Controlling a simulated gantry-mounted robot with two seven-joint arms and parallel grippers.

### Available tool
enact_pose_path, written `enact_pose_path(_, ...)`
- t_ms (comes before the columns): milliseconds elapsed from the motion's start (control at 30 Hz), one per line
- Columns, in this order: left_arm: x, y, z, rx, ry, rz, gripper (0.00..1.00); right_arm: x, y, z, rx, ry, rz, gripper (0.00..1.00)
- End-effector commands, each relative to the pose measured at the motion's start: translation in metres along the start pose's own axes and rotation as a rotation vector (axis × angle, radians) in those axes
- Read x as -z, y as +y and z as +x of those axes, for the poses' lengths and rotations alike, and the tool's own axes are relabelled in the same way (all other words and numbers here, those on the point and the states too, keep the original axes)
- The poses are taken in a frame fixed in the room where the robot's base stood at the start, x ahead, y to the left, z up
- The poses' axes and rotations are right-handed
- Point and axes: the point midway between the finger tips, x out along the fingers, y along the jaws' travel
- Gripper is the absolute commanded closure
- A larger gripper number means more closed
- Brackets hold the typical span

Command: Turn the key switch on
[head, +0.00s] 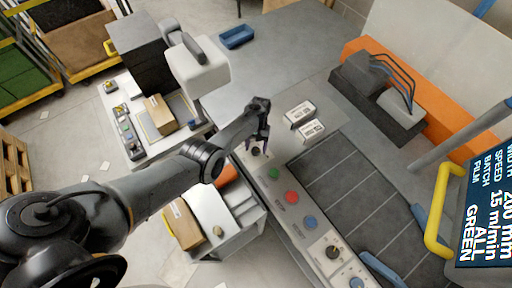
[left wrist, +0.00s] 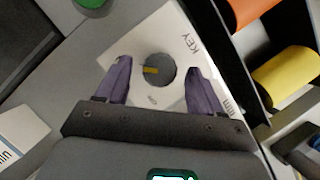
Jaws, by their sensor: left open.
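The key switch (left wrist: 160,71) is a dark round knob with a yellow mark, set in a pale plate with the word KEY beside it. The yellow mark points to the left of the left wrist view. In the head view the switch (head: 255,151) is partly hidden at the far end of the button panel (head: 313,231). My left gripper (left wrist: 158,66) is open, with one purple finger on each side of the knob and a gap on both sides. The head view shows the left gripper (head: 259,139) over that panel end. My right gripper is not in view.
A green button (head: 274,174), a red button (head: 292,197) and a blue button (head: 309,222) run along the panel beyond the switch. Two white labelled boxes (head: 305,121) lie to the right of the gripper. A yellow roll (left wrist: 286,77) lies in a dark holder nearby.

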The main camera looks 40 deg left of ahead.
Motion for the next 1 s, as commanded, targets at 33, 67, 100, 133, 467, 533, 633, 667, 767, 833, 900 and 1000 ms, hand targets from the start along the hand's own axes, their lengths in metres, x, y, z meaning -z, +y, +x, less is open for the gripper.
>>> enact_pose_path(33,0.0,0.0,-0.009,-0.001,0.004,0.0,0.33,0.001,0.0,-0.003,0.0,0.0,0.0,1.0)
enact_pose_path(67,0.0,0.0,-0.014,-0.001,0.004,0.0,0.33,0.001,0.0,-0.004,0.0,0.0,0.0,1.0)
enact_pose_path(100,0.0,0.0,-0.02,-0.001,0.004,-0.001,0.33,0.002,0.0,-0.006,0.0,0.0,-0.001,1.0)
enact_pose_path(133,0.0,0.0,-0.025,-0.001,0.004,-0.001,0.33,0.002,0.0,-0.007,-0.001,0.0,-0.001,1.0)
enact_pose_path(467,0.001,0.0,-0.078,0.0,0.004,0.001,0.33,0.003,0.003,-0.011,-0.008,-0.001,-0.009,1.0)
enact_pose_path(533,0.001,0.0,-0.086,0.0,0.004,0.001,0.33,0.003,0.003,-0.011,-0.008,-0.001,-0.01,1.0)
enact_pose_path(633,0.0,0.0,-0.093,0.0,0.002,0.001,0.33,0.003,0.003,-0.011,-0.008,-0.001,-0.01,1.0)
enact_pose_path(667,0.0,0.0,-0.094,0.0,0.002,0.001,0.33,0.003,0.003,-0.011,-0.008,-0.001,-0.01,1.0)
enact_pose_path(767,0.0,-0.001,-0.098,0.0,0.002,0.0,0.33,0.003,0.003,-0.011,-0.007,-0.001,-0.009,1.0)
enact_pose_path(833,0.0,-0.001,-0.098,0.0,0.002,0.0,0.33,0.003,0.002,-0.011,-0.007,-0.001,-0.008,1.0)
enact_pose_path(900,0.0,-0.001,-0.098,0.0,0.002,0.0,0.33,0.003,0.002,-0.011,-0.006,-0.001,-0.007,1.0)
enact_pose_path(1000,0.0,0.0,-0.098,0.0,0.002,0.0,0.33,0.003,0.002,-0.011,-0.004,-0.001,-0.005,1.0)
